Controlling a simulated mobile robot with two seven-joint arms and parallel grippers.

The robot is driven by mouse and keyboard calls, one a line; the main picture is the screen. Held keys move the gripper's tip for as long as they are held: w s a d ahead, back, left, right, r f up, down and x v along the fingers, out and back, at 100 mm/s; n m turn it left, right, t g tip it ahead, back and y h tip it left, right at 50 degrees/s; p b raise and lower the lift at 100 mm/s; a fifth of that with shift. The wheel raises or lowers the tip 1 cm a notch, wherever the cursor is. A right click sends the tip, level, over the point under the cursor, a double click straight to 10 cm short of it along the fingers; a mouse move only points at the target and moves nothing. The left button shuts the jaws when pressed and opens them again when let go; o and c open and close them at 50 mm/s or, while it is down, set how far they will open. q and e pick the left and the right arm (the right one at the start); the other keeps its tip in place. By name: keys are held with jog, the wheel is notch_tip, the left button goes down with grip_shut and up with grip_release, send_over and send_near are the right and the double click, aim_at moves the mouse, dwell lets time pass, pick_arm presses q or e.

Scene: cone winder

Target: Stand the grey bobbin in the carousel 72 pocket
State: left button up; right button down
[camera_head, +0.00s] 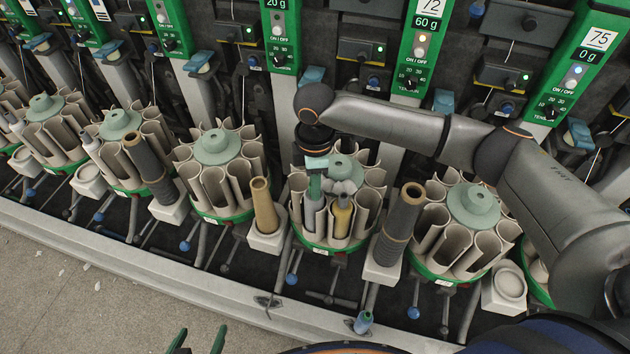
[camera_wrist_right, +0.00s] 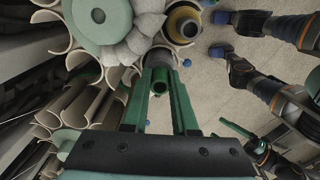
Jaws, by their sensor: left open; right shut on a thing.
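The carousel under the 72 panel (camera_head: 428,8) is the round one with beige pockets and a green base (camera_head: 330,249). My right gripper (camera_head: 315,180) is over its front pockets, pointing down. In the right wrist view my right gripper (camera_wrist_right: 160,98) is shut on the grey bobbin (camera_wrist_right: 160,82), whose open end shows between the green fingers. In the head view the fingers partly hide the bobbin, and I cannot tell how deep in a pocket it sits. A yellow bobbin (camera_head: 342,216) stands in a pocket beside it. My left gripper (camera_head: 198,341) is open and empty at the bottom edge.
Neighbouring carousels (camera_head: 217,148) (camera_head: 474,205) stand close on both sides. A blue-topped peg (camera_head: 363,322) is in front. Floor (camera_head: 60,290) is open at lower left.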

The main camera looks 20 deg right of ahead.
jog(key=shift+f, duration=0.75)
jog(key=c, duration=0.6)
grip_release()
notch_tip(320, 180, up, 13)
jog(key=shift+f+b, duration=0.2)
jog(key=shift+b, duration=0.1)
